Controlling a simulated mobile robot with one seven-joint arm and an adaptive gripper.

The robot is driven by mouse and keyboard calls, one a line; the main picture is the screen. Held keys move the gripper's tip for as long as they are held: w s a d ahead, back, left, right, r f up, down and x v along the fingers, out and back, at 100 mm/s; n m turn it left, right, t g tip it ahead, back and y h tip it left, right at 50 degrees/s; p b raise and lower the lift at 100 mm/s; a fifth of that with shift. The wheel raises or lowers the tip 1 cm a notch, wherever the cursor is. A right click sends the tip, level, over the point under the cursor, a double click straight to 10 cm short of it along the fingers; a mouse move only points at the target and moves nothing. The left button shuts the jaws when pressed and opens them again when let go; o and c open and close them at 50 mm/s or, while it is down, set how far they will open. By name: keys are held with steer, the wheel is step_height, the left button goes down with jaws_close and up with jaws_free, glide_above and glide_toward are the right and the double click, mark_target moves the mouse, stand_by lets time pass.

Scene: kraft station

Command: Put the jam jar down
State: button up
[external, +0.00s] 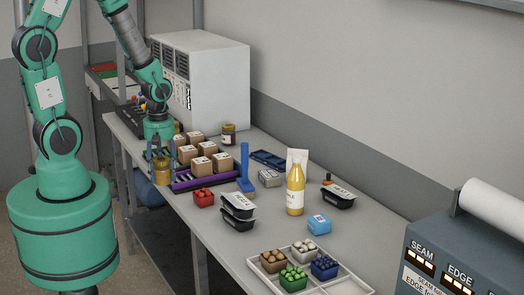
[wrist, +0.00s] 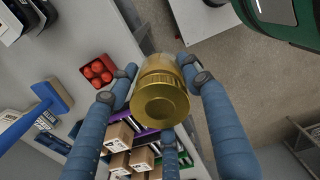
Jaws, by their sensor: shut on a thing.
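The jam jar (wrist: 160,96) has a gold lid, which faces the camera in the wrist view. My gripper (external: 160,160) is shut on the jar, with its blue fingers around the sides. In the external view the held jar (external: 159,170) is at the front edge of the table, left of the box tray. In the wrist view floor shows beside the jar. Whether its base touches anything is hidden. A second, dark jar with a yellowish lid (external: 228,134) stands farther back on the table.
A red punnet (external: 203,197), blue brush (external: 245,170), black tubs (external: 238,210) and yellow bottle (external: 295,190) stand to the right. A white machine (external: 205,85) stands behind. Bare table (external: 215,250) lies in front of the tubs.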

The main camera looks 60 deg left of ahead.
mark_target(158, 176)
steer(key=shift+m, duration=0.8)
steer(key=shift+s+d+r, duration=0.1)
steer(key=shift+s+d, duration=1.3)
steer(key=shift+d, duration=0.15)
steer(key=shift+w, duration=0.1)
steer(key=w, duration=0.5)
steer(key=w+f, duration=0.1)
steer(key=w, duration=1)
steer(key=shift+a+f, duration=0.25)
steer(key=shift+a, duration=0.05)
steer(key=shift+f+b, duration=0.35)
steer(key=shift+f, duration=1.45)
steer(key=shift+f, duration=0.15)
steer(key=o, duration=1.5)
steer(key=shift+s, duration=0.1)
steer(key=shift+c, duration=0.2)
